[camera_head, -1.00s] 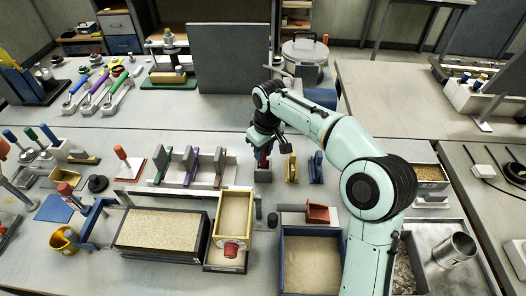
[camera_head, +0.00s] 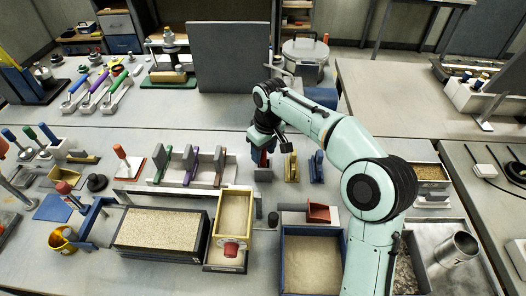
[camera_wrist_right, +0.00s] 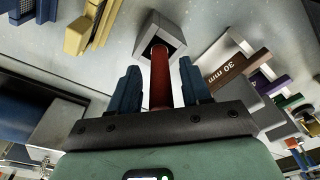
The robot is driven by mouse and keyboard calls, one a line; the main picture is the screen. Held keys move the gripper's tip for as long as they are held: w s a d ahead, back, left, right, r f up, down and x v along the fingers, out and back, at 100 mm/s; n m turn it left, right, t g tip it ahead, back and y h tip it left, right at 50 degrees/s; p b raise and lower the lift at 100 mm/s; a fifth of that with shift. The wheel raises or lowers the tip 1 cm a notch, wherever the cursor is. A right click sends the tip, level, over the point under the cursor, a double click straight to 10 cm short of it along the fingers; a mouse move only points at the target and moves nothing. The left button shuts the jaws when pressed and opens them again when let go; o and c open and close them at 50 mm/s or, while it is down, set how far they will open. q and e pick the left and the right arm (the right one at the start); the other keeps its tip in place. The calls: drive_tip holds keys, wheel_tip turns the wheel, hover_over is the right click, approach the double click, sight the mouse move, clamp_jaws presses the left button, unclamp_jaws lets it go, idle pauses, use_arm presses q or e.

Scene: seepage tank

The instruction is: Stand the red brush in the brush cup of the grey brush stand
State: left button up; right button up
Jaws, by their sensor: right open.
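The red brush (camera_wrist_right: 160,78) shows in the wrist view as a red shaft between the fingers of my right gripper (camera_wrist_right: 160,88). Its far end is inside the dark square mouth of the grey brush stand's cup (camera_wrist_right: 175,33). The blue fingers are open, one on each side of the shaft, with gaps visible. In the head view my right gripper (camera_head: 263,153) is low over the grey stand (camera_head: 263,175) and mostly hides the brush. My left gripper is not in view.
Yellow (camera_head: 291,168) and blue (camera_head: 317,168) stands are close to the right of the grey stand. A rack of coloured-edged plates (camera_head: 190,168) is to its left. A yellow sand tray (camera_head: 248,198) and a red scoop (camera_head: 318,212) lie in front.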

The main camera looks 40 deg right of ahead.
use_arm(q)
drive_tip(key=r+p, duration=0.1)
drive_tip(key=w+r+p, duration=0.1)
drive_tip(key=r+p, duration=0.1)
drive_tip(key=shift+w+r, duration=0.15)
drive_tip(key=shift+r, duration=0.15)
use_arm(e)
wheel_tip(320, 180, up, 13)
drive_tip(key=s, duration=0.1)
drive_tip(key=shift+s, duration=0.1)
